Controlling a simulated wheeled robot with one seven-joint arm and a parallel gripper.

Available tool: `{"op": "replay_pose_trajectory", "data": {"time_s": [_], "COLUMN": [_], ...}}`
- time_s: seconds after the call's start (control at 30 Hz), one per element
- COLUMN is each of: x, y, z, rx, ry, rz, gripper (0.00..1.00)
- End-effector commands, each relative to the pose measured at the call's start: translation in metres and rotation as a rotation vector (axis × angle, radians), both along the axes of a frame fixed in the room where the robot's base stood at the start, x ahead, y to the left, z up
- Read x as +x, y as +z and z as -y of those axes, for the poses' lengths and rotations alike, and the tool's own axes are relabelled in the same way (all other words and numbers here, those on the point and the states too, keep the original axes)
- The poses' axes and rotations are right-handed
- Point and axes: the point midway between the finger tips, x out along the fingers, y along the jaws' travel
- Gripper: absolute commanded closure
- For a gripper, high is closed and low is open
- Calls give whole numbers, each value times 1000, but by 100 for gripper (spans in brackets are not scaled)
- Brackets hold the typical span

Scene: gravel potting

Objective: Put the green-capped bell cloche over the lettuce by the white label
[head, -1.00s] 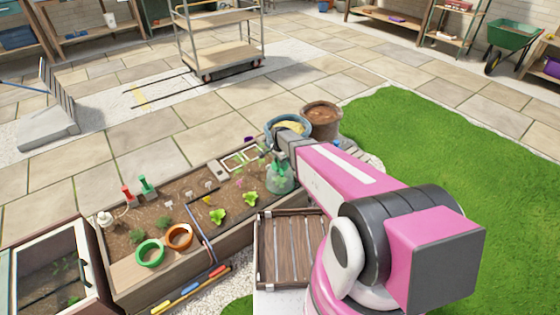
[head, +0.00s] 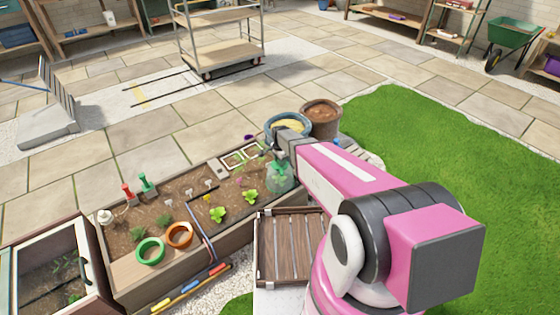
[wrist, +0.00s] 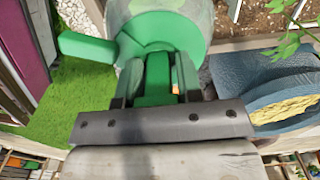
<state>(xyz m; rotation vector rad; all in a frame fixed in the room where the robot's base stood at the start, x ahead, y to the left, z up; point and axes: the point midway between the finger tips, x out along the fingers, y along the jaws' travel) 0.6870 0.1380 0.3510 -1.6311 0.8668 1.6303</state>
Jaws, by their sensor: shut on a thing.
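The clear bell cloche (head: 279,181) with a green cap hangs at the right end of the planter bed in the head view. Its dome (wrist: 172,22) and green handle (wrist: 157,78) also show in the wrist view. My gripper (head: 281,153) is shut on that handle, between both fingers (wrist: 157,88). I cannot tell whether the dome's rim touches the soil. One lettuce (head: 250,196) grows left of the cloche, and another lettuce (head: 218,213) is further left. Small white labels (head: 208,184) stand in the soil behind and left of the lettuces.
A wooden crate (head: 262,250) is in front.

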Motion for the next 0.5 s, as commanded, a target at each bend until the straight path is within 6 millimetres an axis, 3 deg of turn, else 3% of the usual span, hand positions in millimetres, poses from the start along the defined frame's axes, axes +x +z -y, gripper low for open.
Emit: {"op": "replay_pose_trajectory", "data": {"time_s": [0.03, 0.07, 0.13, 0.5], "x": [0, 0, 0, 0], "y": [-1, 0, 0, 3], "z": [0, 0, 0, 0], "rx": [0, 0, 0, 0], "ry": [0, 0, 0, 0], "rz": [0, 0, 0, 0], "gripper": [82, 61, 38, 37]}}
